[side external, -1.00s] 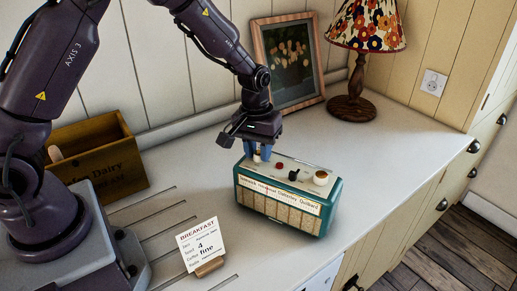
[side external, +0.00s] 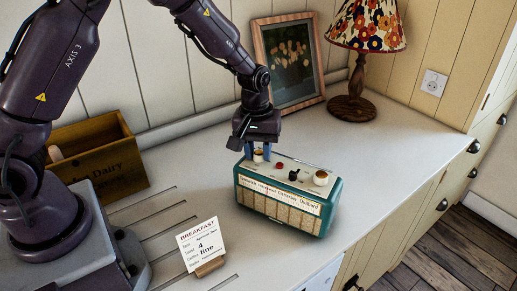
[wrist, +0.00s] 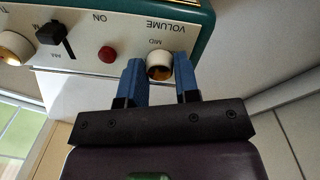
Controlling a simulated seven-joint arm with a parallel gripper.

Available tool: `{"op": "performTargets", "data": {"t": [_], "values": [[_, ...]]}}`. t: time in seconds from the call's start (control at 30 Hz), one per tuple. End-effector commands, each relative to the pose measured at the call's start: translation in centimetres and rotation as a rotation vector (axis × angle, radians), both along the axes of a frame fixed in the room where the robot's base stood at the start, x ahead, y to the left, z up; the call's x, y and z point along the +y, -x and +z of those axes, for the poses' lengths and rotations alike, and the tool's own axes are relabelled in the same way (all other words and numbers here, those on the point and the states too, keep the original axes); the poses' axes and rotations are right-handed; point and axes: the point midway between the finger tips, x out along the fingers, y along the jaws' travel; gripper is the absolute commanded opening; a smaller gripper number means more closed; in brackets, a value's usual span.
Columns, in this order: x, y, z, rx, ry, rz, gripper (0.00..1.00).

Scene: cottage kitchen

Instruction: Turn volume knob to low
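The teal radio (side external: 285,200) stands on the counter, with a row of controls on its top panel. The white volume knob (wrist: 159,67) sits beside the printed word VOLUME, with MID printed at its edge. It also shows in the side view (side external: 259,157). My gripper (side external: 258,152) points down over the left end of the panel. Its two blue fingers stand on either side of the volume knob, very close to its sides. Whether they press on it is not clear. The knob's pointer setting is not readable.
A red button (wrist: 107,54), a black lever switch (wrist: 56,38) and another cream knob (side external: 320,178) share the panel. A breakfast card (side external: 202,245), a wooden box (side external: 105,165), a picture frame (side external: 262,50) and a lamp (side external: 352,106) stand apart. The counter right of the radio is clear.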

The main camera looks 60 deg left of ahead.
Motion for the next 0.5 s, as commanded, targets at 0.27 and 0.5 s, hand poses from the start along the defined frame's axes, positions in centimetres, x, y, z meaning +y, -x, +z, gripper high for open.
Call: {"op": "performTargets", "data": {"t": [0.27, 0.5], "values": [[0.0, 0.0, 0.0, -0.001, 0.000, -0.001, 0.53], [0.0, -0.1, 1.1, -0.004, 0.000, -0.002, 0.53]]}}
